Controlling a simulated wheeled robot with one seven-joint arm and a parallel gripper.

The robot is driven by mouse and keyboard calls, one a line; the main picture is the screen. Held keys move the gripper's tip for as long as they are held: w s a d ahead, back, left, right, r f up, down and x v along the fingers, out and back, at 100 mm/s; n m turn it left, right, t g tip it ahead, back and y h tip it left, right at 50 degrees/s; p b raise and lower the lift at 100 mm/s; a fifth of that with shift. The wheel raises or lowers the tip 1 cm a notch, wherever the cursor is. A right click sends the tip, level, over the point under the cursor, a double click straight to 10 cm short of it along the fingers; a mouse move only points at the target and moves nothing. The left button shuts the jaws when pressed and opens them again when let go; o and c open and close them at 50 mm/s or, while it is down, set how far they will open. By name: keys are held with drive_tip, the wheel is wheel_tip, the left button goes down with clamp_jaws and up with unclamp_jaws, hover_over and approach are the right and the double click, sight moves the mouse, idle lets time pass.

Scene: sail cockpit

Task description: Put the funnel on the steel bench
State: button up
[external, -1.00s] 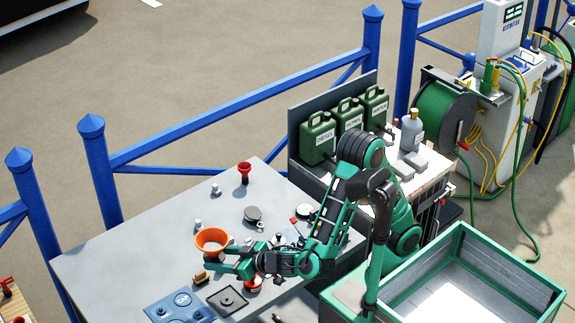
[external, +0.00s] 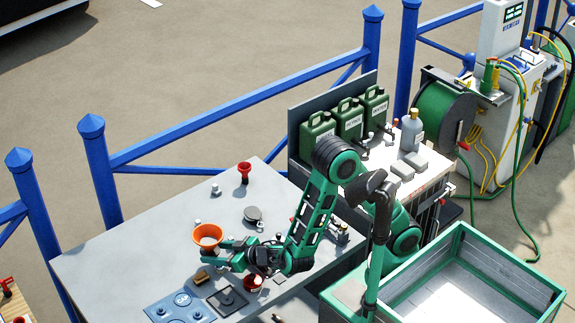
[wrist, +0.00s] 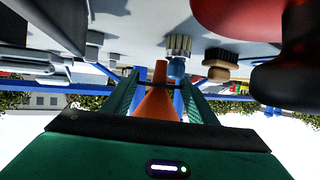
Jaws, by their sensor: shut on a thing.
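The orange funnel (external: 207,236) is over the left part of the grey steel bench (external: 130,240), wide mouth up. My gripper (external: 210,254) is shut on it from the right, below the rim. In the wrist view the funnel (wrist: 157,103) shows between the two green fingers (wrist: 158,95), with the bench surface upside down at the top. I cannot tell whether the funnel's lower end touches the bench; the fingers hide it.
A small red funnel-shaped item (external: 244,172) stands at the back of the bench. A wooden-backed brush (external: 202,277), a blue plate (external: 180,307), a dark square plate (external: 228,299) and a red-and-white item (external: 253,283) lie near my gripper. The bench's back left is clear.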

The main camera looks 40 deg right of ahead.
drive_tip(key=shift+f, duration=0.95)
drive_tip(key=shift+f, duration=0.15)
drive_tip(key=o, duration=1.2)
drive_tip(key=shift+s+r, duration=0.15)
drive_tip(key=shift+r, duration=0.05)
drive_tip(key=v, duration=1.1)
drive_tip(key=shift+r, duration=0.1)
drive_tip(key=o, duration=0.6)
drive_tip(key=shift+s+d+r, duration=0.15)
drive_tip(key=shift+s, duration=0.15)
